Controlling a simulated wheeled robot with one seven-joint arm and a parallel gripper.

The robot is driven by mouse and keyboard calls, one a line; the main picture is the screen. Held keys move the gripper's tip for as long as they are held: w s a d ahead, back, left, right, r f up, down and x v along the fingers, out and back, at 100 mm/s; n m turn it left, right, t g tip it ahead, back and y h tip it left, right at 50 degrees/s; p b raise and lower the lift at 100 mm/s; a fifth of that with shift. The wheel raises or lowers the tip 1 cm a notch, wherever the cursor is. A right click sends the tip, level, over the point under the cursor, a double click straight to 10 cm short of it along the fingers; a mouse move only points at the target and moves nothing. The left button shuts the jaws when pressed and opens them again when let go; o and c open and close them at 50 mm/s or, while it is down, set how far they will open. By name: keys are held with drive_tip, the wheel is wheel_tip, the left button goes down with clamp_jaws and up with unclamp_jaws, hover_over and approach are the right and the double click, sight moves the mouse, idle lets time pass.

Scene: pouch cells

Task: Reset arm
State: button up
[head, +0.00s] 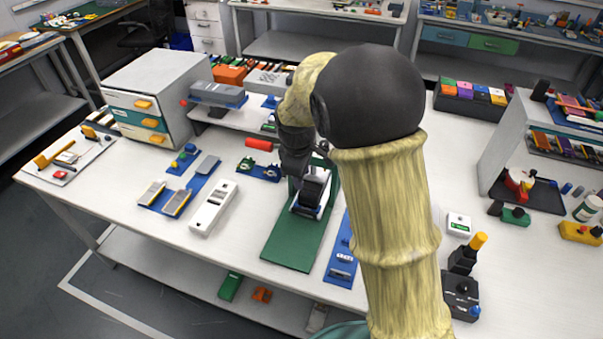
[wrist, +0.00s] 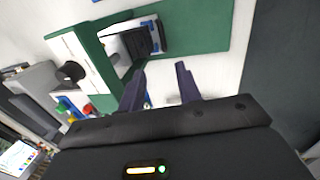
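My arm reaches over the white workbench, and my gripper (head: 300,168) hangs over the back part of a green board (head: 290,244). In the wrist view my gripper (wrist: 160,76) has its two dark fingers apart, with nothing between them. A small black and white device (head: 311,192) stands on the green board, beside and partly behind the gripper in the head view. The device also shows in the wrist view (wrist: 137,42), beyond the fingertips. My arm hides part of the bench behind it.
Blue trays with grey pouch-like pieces (head: 176,203) and a white block (head: 213,208) lie left of the board. A drawer cabinet (head: 158,98) stands at the back left. A black joystick box (head: 461,294) is at the right.

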idle(0.3)
drive_tip(key=s+d+r+m, duration=0.1)
drive_tip(key=s+d+m, duration=1.3)
drive_tip(key=s, duration=0.4)
drive_tip(key=shift+s+d+t+y+p, duration=0.2)
drive_tip(key=shift+d+t+y+p, duration=0.1)
drive_tip(key=shift+d+y+p, duration=0.1)
drive_tip(key=shift+r, duration=0.1)
idle(1.0)
